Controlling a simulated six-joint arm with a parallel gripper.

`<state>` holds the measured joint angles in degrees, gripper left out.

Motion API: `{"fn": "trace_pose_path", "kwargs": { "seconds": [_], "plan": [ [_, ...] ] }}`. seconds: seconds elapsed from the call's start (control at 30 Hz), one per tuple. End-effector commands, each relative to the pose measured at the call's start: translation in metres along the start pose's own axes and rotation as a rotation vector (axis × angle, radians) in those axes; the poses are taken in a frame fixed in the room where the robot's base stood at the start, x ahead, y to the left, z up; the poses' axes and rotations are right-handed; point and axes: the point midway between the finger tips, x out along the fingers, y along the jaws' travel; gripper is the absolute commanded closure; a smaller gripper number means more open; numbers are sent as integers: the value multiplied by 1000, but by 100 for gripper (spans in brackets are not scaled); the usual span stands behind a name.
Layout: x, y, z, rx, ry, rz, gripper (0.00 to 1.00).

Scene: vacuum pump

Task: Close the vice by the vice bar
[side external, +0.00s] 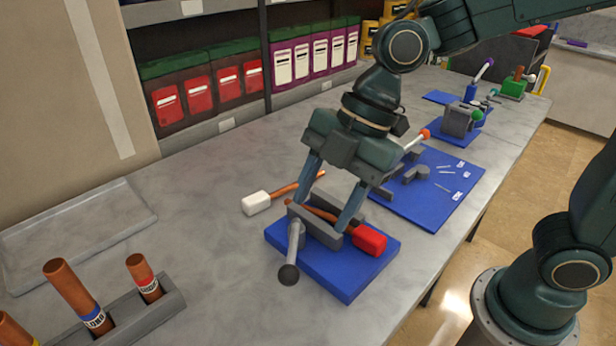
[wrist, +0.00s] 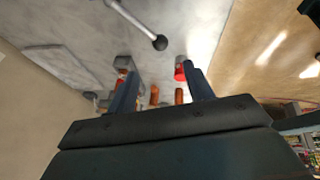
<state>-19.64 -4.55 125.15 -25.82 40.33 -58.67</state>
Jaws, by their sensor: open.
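The vice (side external: 322,232) has grey jaws on a blue base (side external: 345,280). Its bar (side external: 293,245) is a grey rod with a dark ball end (side external: 288,275), angled down at the vice's front left. The bar also shows at the top of the wrist view (wrist: 135,21). A red-headed mallet (side external: 368,239) lies with its brown handle across the vice, by the jaws. My gripper (side external: 321,214) is open above the vice, fingers apart on either side of the handle. Contact with the vice or mallet cannot be told. My gripper (wrist: 160,88) partly hides the vice in the wrist view.
A white-headed mallet (side external: 257,203) lies behind the vice. A rack with brown tubes (side external: 145,310) stands at the front left, near a grey tray (side external: 75,230). A blue mat with grey parts (side external: 430,195) lies to the right. Shelves line the back.

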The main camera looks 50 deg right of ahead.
Motion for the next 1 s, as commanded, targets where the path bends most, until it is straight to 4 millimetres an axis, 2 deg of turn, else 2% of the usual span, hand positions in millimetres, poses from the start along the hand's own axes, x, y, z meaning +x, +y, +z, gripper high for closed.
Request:
{"fn": "trace_pose_path", "kwargs": {
  "seconds": [0.7,1.0],
  "plan": [
    [98,-1,1,-2,-4,-3,48],
    [119,-1,1,-2,-3,-1,48]
  ]
}}
